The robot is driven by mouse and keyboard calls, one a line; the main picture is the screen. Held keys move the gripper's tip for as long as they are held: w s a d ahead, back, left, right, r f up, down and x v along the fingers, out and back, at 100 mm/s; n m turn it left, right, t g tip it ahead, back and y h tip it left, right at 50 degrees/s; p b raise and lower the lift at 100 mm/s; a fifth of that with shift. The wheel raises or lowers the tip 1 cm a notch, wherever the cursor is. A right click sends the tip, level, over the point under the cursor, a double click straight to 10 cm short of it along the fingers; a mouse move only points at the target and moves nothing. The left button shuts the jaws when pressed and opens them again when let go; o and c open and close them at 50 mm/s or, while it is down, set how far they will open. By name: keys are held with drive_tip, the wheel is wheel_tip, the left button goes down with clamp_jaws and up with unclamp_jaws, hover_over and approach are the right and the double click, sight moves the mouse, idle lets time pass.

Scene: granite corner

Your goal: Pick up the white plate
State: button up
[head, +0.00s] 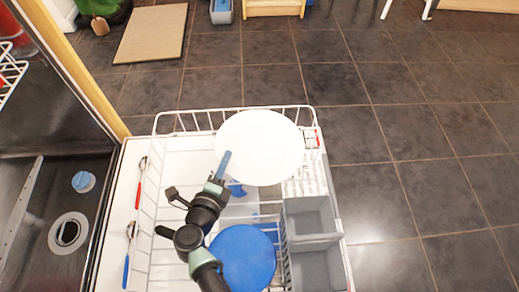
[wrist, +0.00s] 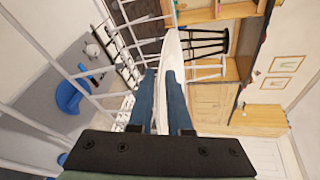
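The white plate (head: 258,147) shows as a broad disc at the far end of the white dish rack. My gripper (head: 225,160) is at the plate's left edge, and one blue finger shows over the rim. In the wrist view the plate (wrist: 173,50) is seen edge-on, its rim between my two blue fingers (wrist: 160,78). The fingers are close together with the plate filling the narrow gap, so my gripper looks shut on it. The other finger is hidden in the head view. I cannot tell whether the plate still touches the rack.
The white wire rack (head: 153,215) surrounds the plate. A blue plate (head: 243,262) lies nearer, partly behind my arm. A grey cutlery basket (head: 311,220) stands at the right. Red-handled (head: 138,197) and blue-handled (head: 126,270) cutlery lies at the left. Dark tiled floor at the right is clear.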

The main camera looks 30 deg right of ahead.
drive_tip(key=b+x, duration=0.1)
drive_tip(key=x, duration=0.1)
drive_tip(key=shift+w+d+f, duration=0.15)
drive_tip(key=shift+w+f, duration=0.05)
drive_tip(key=shift+r, duration=0.1)
clamp_jaws()
drive_tip(key=shift+w+r, duration=0.1)
idle(1.2)
